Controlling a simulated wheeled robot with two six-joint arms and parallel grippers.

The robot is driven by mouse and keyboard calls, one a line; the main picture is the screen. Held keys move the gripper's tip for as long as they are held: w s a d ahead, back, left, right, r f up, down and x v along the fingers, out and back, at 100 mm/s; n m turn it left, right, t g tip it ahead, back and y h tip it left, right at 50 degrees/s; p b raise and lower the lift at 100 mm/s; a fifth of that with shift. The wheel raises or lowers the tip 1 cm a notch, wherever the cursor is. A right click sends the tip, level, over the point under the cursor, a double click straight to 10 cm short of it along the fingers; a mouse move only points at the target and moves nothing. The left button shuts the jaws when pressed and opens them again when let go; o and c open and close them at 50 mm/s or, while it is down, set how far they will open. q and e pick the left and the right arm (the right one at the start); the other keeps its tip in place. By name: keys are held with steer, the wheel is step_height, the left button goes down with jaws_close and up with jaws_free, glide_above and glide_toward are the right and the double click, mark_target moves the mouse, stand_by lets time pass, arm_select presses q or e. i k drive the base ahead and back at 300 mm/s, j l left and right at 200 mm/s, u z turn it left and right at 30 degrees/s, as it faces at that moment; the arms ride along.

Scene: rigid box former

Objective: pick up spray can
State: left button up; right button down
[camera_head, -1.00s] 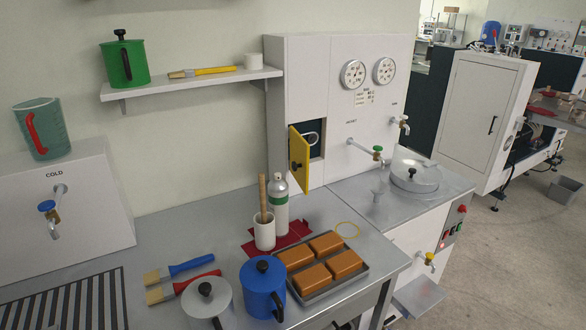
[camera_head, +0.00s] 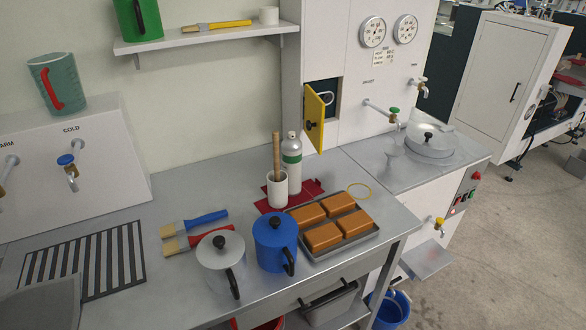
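The spray can (camera_head: 291,172) is a silver-grey bottle with a green band and a pale cap. It stands upright on the metal worktop, at the red cloth (camera_head: 315,188). A white cup (camera_head: 277,190) with a wooden stick in it stands just in front and to the left, partly hiding the can's lower left side. Neither gripper shows in the head view. A grey flat shape at the bottom left corner cannot be made out clearly.
A tray of orange-brown blocks (camera_head: 374,232), a blue pot (camera_head: 275,243) and a grey pot (camera_head: 221,262) stand in front of the can. Two brushes (camera_head: 205,218) lie to the left. An open yellow door (camera_head: 314,118) juts out behind the can.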

mark_target(291, 148)
steer(key=i+l+u, duration=0.1)
steer(key=l, duration=0.3)
steer(key=i+l+u, duration=0.1)
steer(key=l, duration=0.3)
steer(key=i+l+u, duration=0.1)
steer(key=l, duration=0.35)
steer(key=i+l+u, duration=0.1)
steer(key=i+l, duration=0.15)
steer(key=l, duration=0.15)
